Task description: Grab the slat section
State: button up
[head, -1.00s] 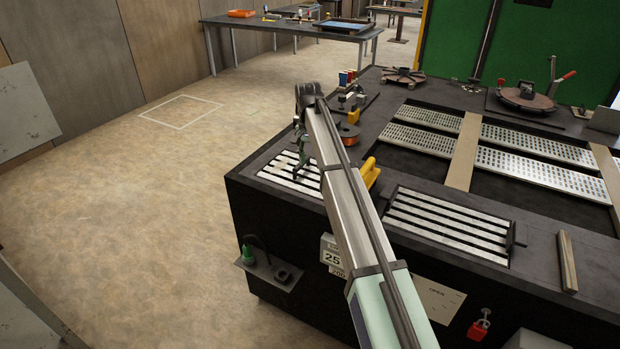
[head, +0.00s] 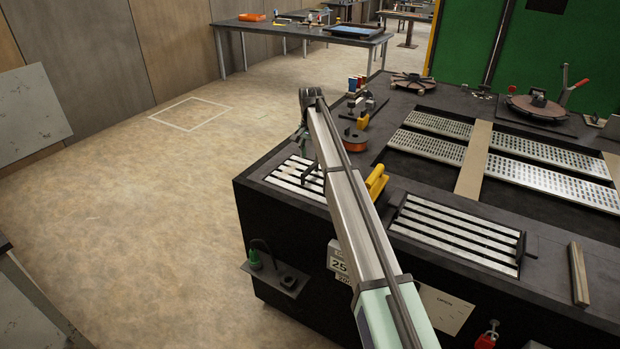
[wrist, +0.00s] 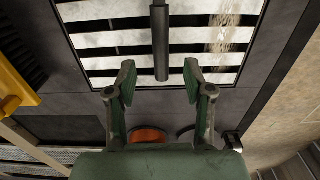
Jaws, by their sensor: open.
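A slat section (head: 291,181) of pale bars with dark gaps lies in the near left corner of the dark bench (head: 262,222). In the wrist view, its slats (wrist: 110,40) fill the top of the picture. A dark upright handle-like bar (wrist: 160,45) stands over them, its end between my fingers. My gripper (wrist: 159,72) is open, with a finger on each side of the bar and gaps to both. In the head view, my gripper (head: 309,165) is over this section and my arm partly hides it. A second slat section (head: 455,234) lies to the right, with a dark bar at its right end.
A yellow block (head: 377,182) and an orange reel (head: 355,143) are near my arm; the yellow block also shows in the wrist view (wrist: 14,88). Perforated plates (head: 545,180) lie farther right. A wooden bar (head: 578,274) is at the right. Open floor lies left of the bench.

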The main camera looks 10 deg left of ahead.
aim_at(310, 167)
jog(key=shift+a+f+p, duration=0.1)
jog(key=shift+f+p, duration=1.4)
jog(key=shift+f, duration=1.85)
grip_shut()
